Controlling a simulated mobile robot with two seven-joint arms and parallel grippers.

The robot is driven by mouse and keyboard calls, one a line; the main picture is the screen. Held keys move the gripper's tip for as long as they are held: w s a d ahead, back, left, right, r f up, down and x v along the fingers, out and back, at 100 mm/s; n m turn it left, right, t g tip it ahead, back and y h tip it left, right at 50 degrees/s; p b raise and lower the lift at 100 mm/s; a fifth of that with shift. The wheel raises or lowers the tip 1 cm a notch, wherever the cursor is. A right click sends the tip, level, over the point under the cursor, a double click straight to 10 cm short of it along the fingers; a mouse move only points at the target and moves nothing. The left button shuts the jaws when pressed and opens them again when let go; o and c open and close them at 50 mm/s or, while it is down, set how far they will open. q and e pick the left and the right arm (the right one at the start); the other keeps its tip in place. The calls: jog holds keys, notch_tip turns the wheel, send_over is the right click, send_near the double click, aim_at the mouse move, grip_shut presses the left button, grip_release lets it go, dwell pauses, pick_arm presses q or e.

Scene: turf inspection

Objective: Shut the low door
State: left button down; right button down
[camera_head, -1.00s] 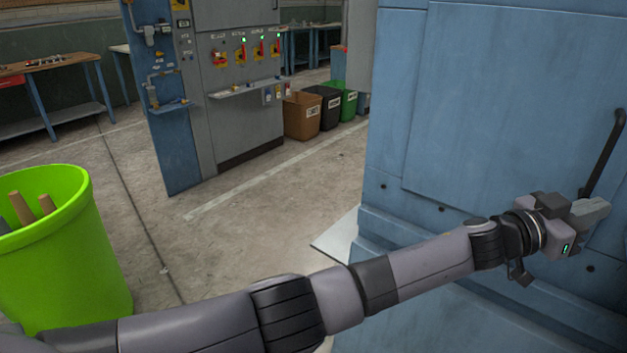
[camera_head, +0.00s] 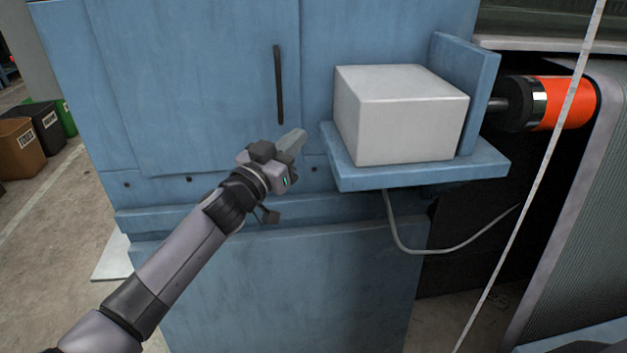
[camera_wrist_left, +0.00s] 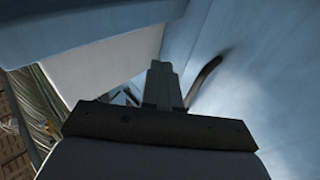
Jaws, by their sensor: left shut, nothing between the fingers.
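A blue door (camera_head: 200,80) with a slim upright black handle (camera_head: 279,85) is on the front of a blue cabinet. It looks flush with the cabinet, though I cannot be sure that it is fully shut. My left gripper (camera_head: 293,142) is shut and empty, just below the handle's lower end in the head view. In the left wrist view the shut fingers (camera_wrist_left: 163,82) point along the blue surface, with the dark handle (camera_wrist_left: 206,76) beside them on the right. Whether they touch the door is unclear. My right gripper is not in view.
A blue shelf (camera_head: 420,175) carrying a white box (camera_head: 400,115) juts out right of the gripper. A grey cable (camera_head: 405,240) hangs below it. An orange-and-black cylinder (camera_head: 560,103) is farther right. Bins (camera_head: 22,148) stand at the far left, with open floor in front.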

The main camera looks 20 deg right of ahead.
pick_arm(q)
jog(key=s+f, duration=0.2)
jog(key=s, duration=0.7)
jog(key=shift+s, duration=0.3)
jog(key=shift+a, duration=0.1)
